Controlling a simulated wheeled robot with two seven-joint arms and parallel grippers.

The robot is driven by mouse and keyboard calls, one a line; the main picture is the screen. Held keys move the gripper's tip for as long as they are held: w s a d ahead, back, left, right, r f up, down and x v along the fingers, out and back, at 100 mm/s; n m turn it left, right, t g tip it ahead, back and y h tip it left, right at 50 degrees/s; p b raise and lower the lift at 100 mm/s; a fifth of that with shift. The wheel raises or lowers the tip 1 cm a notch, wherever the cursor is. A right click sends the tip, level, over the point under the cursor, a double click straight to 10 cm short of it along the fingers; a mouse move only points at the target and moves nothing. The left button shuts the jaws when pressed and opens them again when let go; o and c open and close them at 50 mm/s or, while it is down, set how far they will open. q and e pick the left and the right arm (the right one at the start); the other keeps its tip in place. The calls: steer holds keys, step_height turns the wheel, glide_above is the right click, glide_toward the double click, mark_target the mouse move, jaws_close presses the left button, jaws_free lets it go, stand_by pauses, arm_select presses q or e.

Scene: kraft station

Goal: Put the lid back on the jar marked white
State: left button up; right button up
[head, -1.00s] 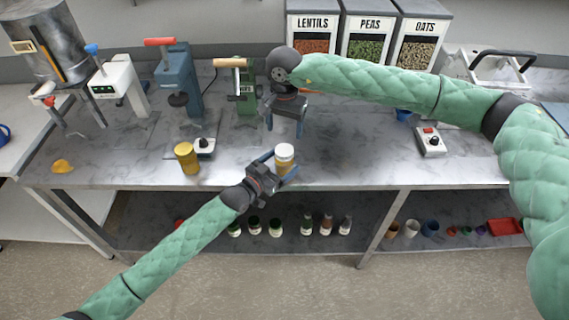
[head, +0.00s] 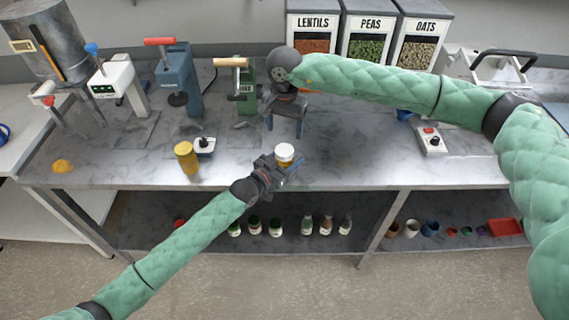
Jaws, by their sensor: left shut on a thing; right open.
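A jar with a white top (head: 284,151) stands on the grey marble bench near its front edge. My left gripper (head: 284,163) is shut on this jar from the front left. Part of the jar's body is hidden by the fingers. A second jar, yellow all over (head: 186,157), stands to the left on the bench. My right gripper (head: 286,127) is open and empty, pointing down above the bench behind the held jar. No label can be read on either jar, and I cannot make out a separate loose lid.
Presses, including a green one (head: 246,92), line the back left. Bins of lentils, peas and oats (head: 312,30) stand behind. A yellow lump (head: 62,166) lies far left.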

mark_target(284, 150)
arm_select(q)
steer(key=c, duration=0.4)
jaws_close()
arm_select(e)
steer(key=shift+a, duration=0.1)
steer(key=shift+f, duration=4)
